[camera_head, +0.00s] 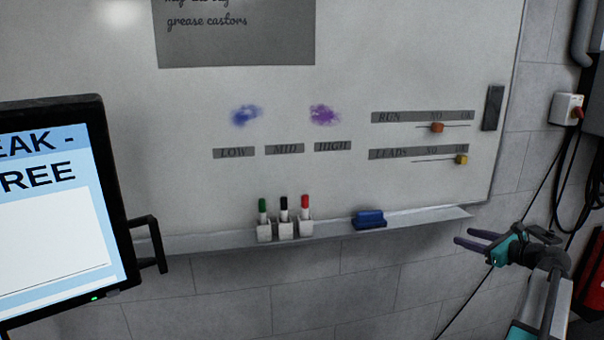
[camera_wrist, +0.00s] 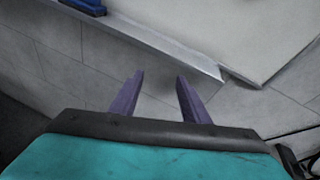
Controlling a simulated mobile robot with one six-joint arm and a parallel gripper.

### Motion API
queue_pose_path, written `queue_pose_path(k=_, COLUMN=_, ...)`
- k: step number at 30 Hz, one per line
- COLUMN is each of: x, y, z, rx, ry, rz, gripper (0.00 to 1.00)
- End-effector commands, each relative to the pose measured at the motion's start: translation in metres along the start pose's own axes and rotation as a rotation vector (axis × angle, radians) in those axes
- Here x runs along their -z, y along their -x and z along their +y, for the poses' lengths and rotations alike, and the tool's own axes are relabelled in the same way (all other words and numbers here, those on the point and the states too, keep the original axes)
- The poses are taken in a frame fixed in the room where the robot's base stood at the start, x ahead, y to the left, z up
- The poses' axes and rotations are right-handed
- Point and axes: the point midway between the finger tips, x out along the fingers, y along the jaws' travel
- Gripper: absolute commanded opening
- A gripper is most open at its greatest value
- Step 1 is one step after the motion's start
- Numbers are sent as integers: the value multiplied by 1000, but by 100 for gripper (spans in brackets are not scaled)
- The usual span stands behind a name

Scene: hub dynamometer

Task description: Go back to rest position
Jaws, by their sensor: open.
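My gripper (camera_head: 474,241) is at the right of the head view, in front of the wall and just below the right end of the whiteboard tray. Its two purple fingers are apart with nothing between them. In the wrist view my gripper (camera_wrist: 160,98) also shows open and empty, with the grey wall and the tray's end beyond it.
The whiteboard (camera_head: 345,175) has a tray (camera_head: 335,237) with green, black and red markers (camera_head: 284,220) in white holders and a blue eraser (camera_head: 369,219). A monitor (camera_head: 60,215) stands at left. A red-and-white switch box (camera_head: 567,109) and hanging black cables (camera_head: 567,165) are at right.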

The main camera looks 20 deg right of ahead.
Motion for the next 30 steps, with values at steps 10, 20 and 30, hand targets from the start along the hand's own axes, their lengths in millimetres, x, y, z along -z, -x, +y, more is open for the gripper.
queue_pose_path(k=10, x=87, y=-92, z=128, rx=-219, ry=223, rz=151, gripper=42)
queue_pose_path(k=20, x=168, y=-143, z=263, rx=-474, ry=472, rz=255, gripper=42)
queue_pose_path(k=30, x=251, y=-156, z=411, rx=-795, ry=769, rz=308, gripper=42)
